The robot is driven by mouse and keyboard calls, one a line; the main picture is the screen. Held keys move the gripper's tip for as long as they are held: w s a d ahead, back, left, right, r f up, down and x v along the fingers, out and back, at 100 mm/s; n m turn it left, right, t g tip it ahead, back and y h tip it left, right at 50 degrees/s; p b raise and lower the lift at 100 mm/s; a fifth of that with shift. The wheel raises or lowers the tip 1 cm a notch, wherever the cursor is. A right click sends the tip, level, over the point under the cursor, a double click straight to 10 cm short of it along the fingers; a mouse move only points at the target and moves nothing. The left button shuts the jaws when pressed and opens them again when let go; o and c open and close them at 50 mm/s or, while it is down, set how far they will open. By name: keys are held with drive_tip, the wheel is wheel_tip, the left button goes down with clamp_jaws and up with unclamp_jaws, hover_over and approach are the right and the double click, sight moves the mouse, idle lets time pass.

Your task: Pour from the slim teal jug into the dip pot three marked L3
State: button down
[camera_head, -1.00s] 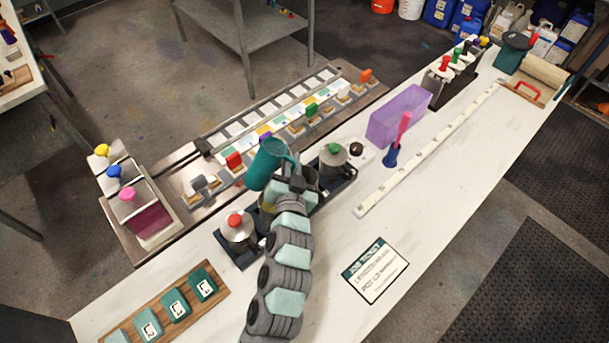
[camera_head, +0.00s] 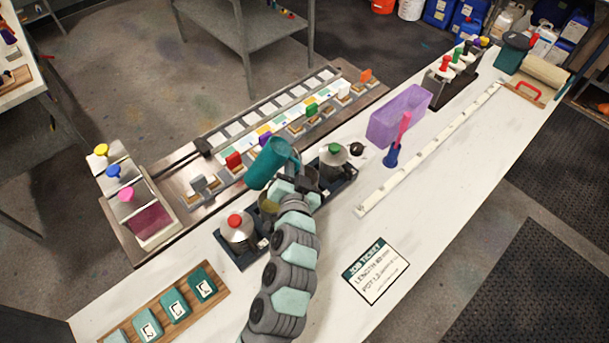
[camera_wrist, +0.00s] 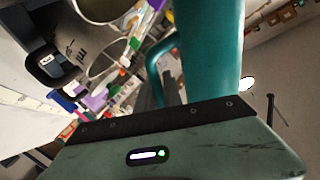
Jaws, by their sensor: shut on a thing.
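In the wrist view the jug (camera_wrist: 215,45) fills the upper middle, beside the dark gripper body. Beneath it an uncovered pot (camera_head: 268,207) shows a yellowish inside, partly hidden by the jug and my arm. A pot with a red-knobbed lid (camera_head: 236,228) stands to its left and one with a green-knobbed lid (camera_head: 333,153) to its right. I cannot read which is L3. No stream shows.
The pots sit in a dark tray (camera_head: 240,258). A rack of colored stamps and pads (camera_head: 270,135) lies behind. A purple bin (camera_head: 398,115) and a blue cup (camera_head: 392,155) stand to the right. A job ticket (camera_head: 375,270) lies on clear white table at the front.

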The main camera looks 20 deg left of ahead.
drive_tip(key=shift+w+d+f+m, duration=0.1)
drive_tip(key=shift+d+f+m, duration=0.05)
drive_tip(key=shift+m, duration=0.15)
drive_tip(key=shift+f+m+g, duration=0.4)
drive_tip(key=shift+f+m, duration=0.1)
idle(0.7)
drive_tip(key=shift+s+a+f+m+y, duration=0.2)
drive_tip(key=shift+a+f+m+y, duration=0.05)
drive_tip(key=shift+f+m, duration=0.2)
drive_tip(key=shift+s+a+f+m+y, duration=0.15)
drive_tip(key=shift+a+f+m+y, duration=0.1)
drive_tip(key=shift+f+m, duration=0.15)
idle(1.1)
drive_tip(key=shift+s+a+r+m+g+y+p, duration=0.25)
drive_tip(key=shift+m+g+y+p, duration=0.1)
drive_tip(key=shift+m+p, duration=0.25)
drive_tip(key=shift+s+a+r+m+g+y+p, duration=0.15)
drive_tip(key=shift+s+a+m+g+y+p, duration=0.15)
drive_tip(key=shift+m+p, duration=0.3)
idle(2.5)
drive_tip(key=shift+w+d+f+m, duration=0.1)
drive_tip(key=shift+w+f+m, duration=0.05)
drive_tip(key=shift+f+m, duration=0.1)
idle(0.6)
